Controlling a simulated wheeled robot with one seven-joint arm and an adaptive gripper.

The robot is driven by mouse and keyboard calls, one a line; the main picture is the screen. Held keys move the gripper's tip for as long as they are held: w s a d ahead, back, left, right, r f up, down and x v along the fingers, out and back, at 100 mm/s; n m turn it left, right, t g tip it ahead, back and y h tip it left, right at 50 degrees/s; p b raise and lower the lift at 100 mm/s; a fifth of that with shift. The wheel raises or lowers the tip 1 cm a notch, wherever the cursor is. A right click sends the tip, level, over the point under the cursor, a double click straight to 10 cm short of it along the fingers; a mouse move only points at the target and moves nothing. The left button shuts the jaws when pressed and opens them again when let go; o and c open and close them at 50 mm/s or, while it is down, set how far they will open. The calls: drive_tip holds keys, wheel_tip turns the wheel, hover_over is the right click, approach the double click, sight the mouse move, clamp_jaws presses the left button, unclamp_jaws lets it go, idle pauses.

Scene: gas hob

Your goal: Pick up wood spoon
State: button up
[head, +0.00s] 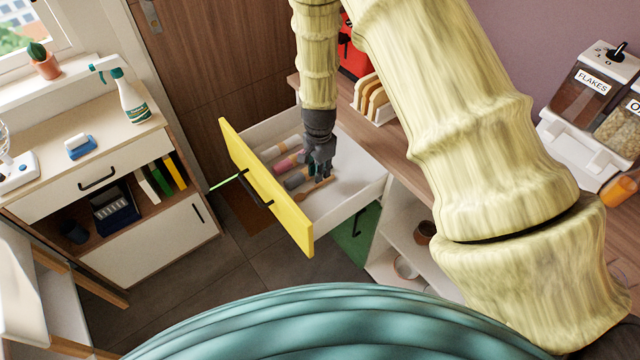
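A small light-brown wooden item (312,188), which looks like the wood spoon, lies in the open drawer (345,190); it is partly hidden and too small to make out fully. My gripper (319,176) is dark grey and points down into the drawer, right above or at this item. I cannot tell whether the fingers touch it or how far apart they are.
Several other utensils (287,163) lie in the drawer left of my gripper. The yellow drawer front (265,187) and the white side walls stand around it. A counter (395,140) with a rack of boards (373,100) is at the right.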

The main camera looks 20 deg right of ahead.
sight(316, 187)
drive_tip(key=shift+f+p, duration=0.8)
drive_tip(key=shift+f, duration=1.7)
clamp_jaws()
